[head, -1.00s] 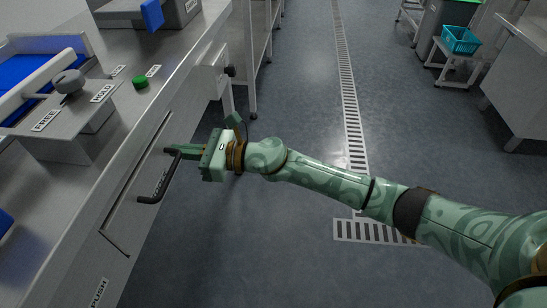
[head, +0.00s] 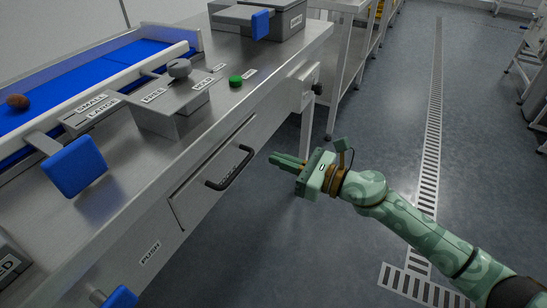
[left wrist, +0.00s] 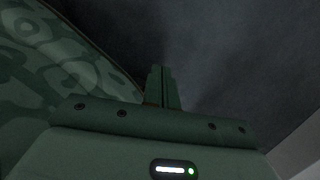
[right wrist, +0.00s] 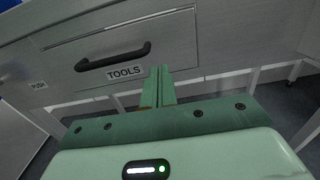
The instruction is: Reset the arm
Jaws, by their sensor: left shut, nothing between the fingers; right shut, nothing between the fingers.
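My right gripper (head: 288,161) is shut and empty in the head view. It hangs over the floor, to the right of the bench front and apart from the black drawer handle (head: 231,168). In the right wrist view its fingers (right wrist: 158,86) are together, below the handle (right wrist: 113,57) and the TOOLS label (right wrist: 124,72) on the drawer front. The drawer (head: 213,176) looks closed. My left gripper is outside the head view. In the left wrist view its fingers (left wrist: 162,88) are together with nothing between them, against dark floor.
The steel bench (head: 262,91) fills the left, with a blue belt (head: 110,66), a brown date (head: 18,102), a grey knob (head: 179,69), a green button (head: 236,81) and blue paddles (head: 75,166). Shelving (head: 345,50) stands behind. The floor (head: 375,130) to the right is open.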

